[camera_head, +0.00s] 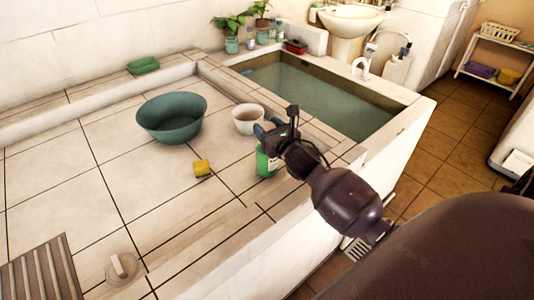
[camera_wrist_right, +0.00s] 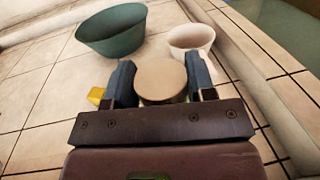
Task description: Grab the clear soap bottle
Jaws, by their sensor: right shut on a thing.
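A green bottle (camera_head: 266,163) stands upright on the tiled ledge near the basin's corner, its upper part hidden by my right gripper (camera_head: 271,132). In the right wrist view its round beige top (camera_wrist_right: 160,80) sits between the two blue-grey fingers of the gripper (camera_wrist_right: 161,72), which are shut on it. Whether this bottle is clear cannot be told; it looks green. Small bottles (camera_head: 279,31) stand at the back by the plants, too small to tell apart. My left gripper is not in view.
A white bowl (camera_head: 247,118), a large green basin (camera_head: 172,118) and a yellow sponge (camera_head: 202,168) are near the bottle. The water-filled trough (camera_head: 320,95) lies behind. A slatted board (camera_head: 40,275) and a white soap dish (camera_head: 122,269) are at front left.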

